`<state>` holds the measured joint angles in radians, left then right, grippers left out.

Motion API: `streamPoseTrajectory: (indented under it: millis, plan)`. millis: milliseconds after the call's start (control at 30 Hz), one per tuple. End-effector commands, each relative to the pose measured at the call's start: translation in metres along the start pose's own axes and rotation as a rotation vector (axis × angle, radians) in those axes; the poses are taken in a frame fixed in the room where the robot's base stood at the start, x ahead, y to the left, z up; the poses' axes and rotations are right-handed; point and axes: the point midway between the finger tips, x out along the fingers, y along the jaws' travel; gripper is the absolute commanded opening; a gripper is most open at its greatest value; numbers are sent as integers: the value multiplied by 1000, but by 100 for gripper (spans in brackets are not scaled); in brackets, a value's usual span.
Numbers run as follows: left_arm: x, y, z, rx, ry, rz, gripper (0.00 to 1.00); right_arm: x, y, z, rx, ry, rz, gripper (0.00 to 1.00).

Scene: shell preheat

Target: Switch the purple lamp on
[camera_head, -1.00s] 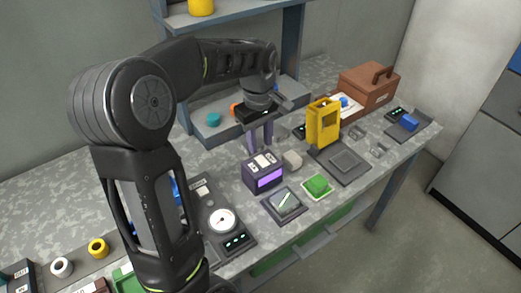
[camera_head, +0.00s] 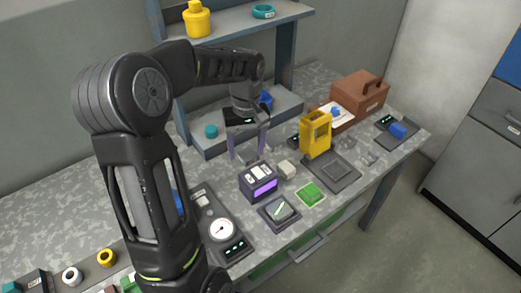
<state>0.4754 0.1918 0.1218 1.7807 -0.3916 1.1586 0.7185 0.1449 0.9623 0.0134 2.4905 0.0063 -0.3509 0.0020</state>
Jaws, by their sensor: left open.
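The purple lamp (camera_head: 259,182) is a small dark box with white switches on its top and a purple panel on its front. It stands on the grey speckled bench at the middle of the camera_head view. My left gripper (camera_head: 247,157) points down just behind the box and above it, with its two fingers apart and nothing seen between them. I cannot tell whether a fingertip touches the box. My right gripper is not in view.
A dark pad with a light green-marked tile (camera_head: 280,209) lies in front of the lamp. A dial gauge (camera_head: 221,230) lies front left.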

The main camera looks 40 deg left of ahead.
Motion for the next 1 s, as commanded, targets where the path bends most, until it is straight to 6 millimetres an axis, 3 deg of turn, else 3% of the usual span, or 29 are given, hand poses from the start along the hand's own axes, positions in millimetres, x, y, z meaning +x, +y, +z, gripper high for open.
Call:
streamPoseTrajectory:
  millis: [33,200,300,400,833,1000]
  plan:
    - [-7,2,3,162,-5,-1,62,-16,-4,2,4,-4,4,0]
    - [0,30,8,754,37,15,62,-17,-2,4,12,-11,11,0]
    - [0,39,7,1000,69,11,62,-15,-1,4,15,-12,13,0]
    - [0,40,4,1138,84,4,62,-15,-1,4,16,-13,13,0]
    - [1,40,4,1198,86,3,62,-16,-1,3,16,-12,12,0]
    - [12,40,3,1199,82,2,62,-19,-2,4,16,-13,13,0]
